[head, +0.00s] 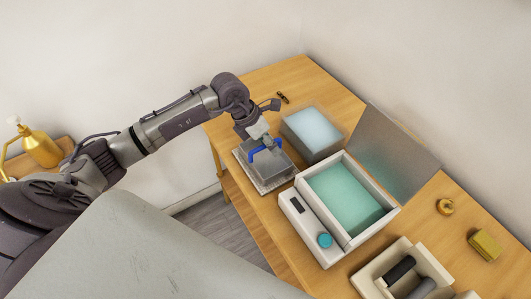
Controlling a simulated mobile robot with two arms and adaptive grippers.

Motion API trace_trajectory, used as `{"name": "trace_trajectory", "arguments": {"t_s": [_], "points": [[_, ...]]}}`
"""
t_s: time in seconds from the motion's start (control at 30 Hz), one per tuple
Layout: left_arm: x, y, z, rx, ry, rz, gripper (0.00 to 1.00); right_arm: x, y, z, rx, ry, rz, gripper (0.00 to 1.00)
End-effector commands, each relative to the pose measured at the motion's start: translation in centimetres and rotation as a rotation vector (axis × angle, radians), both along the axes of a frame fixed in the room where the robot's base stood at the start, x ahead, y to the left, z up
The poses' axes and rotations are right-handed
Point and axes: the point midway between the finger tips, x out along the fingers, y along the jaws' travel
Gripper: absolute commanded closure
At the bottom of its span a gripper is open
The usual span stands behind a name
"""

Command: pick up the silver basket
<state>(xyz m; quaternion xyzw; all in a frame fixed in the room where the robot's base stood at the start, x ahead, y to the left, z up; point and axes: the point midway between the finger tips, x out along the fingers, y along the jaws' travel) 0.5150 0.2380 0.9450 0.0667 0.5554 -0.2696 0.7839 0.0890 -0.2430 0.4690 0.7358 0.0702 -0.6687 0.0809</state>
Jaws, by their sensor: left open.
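The silver basket (270,173) looks like a grey box-shaped container sitting on a light grey tray (284,184) near the left edge of the wooden table. My left arm reaches in from the left, and my left gripper (264,150), with blue on its fingers, points down at the basket. The gripper is open and hides part of the basket's top. I cannot tell whether the fingers touch it. My right gripper is not in view.
A white device with a teal-filled basin (345,200) and a raised grey lid (390,150) stands to the right. A grey container with a pale blue top (313,130) is close behind.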

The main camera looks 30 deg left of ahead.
Motion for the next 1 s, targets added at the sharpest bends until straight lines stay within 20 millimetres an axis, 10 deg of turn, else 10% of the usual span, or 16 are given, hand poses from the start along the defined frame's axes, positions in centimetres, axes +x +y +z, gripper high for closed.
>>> {"name": "trace_trajectory", "arguments": {"t_s": [0.2, 0.5, 1.0], "points": [[0.0, 0.0, -0.1, 0.000, 0.000, 0.000, 0.57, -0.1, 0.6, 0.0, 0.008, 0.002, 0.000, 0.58], [0.0, 0.0, -0.1, 0.000, 0.000, 0.000, 1.00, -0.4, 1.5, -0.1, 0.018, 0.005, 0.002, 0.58], [0.2, 0.0, 1.7, 0.000, -0.007, 0.000, 1.00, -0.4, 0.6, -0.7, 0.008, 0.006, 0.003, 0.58]]}}
